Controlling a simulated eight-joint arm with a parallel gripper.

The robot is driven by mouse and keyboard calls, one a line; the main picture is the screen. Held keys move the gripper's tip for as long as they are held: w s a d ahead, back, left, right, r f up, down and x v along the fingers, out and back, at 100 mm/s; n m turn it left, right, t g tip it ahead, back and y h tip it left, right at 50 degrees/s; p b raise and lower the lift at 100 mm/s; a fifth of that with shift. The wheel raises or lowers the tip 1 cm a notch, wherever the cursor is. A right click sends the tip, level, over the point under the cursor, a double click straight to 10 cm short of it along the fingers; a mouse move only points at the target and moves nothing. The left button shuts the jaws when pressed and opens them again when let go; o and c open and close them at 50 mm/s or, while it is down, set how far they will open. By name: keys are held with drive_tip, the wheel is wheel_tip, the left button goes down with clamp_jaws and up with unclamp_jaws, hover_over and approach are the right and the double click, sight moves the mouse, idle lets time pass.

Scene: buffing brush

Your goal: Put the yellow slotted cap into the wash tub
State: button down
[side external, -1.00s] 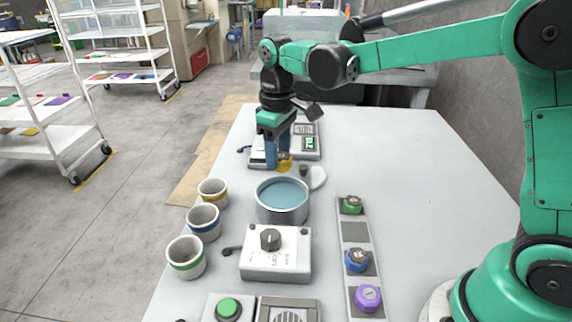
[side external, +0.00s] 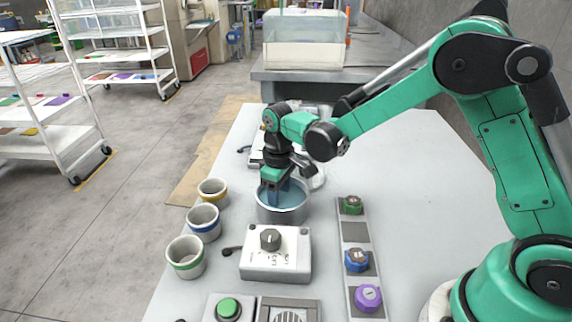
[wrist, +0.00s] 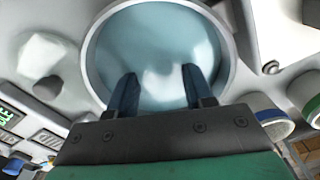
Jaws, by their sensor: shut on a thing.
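The wash tub (side external: 283,216) is a round grey metal vessel with blue liquid, in the middle of the table. It fills the upper middle of the wrist view (wrist: 91,62). My gripper (side external: 279,200) points down inside the tub's rim. Its two dark blue fingers (wrist: 160,82) stand apart over the liquid in the wrist view. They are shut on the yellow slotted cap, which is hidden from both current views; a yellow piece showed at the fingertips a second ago.
A control box (side external: 276,262) with a dial stands in front of the tub. Three banded cups (side external: 204,222) stand to the left. A strip (side external: 355,231) with green, blue and purple caps lies to the right. A scale stands behind, partly hidden by my arm. The table's right side is clear.

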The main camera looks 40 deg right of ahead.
drive_tip(key=shift+c, duration=1.7)
unclamp_jaws()
drive_tip(key=shift+f, duration=0.15)
wheel_tip(320, 180, up, 12)
drive_tip(key=s+d+m+t, duration=0.3)
drive_tip(key=s+t, duration=0.4)
drive_tip(key=s, duration=0.4)
drive_tip(key=shift+s+m, duration=0.3)
drive_tip(key=shift+m, duration=0.5)
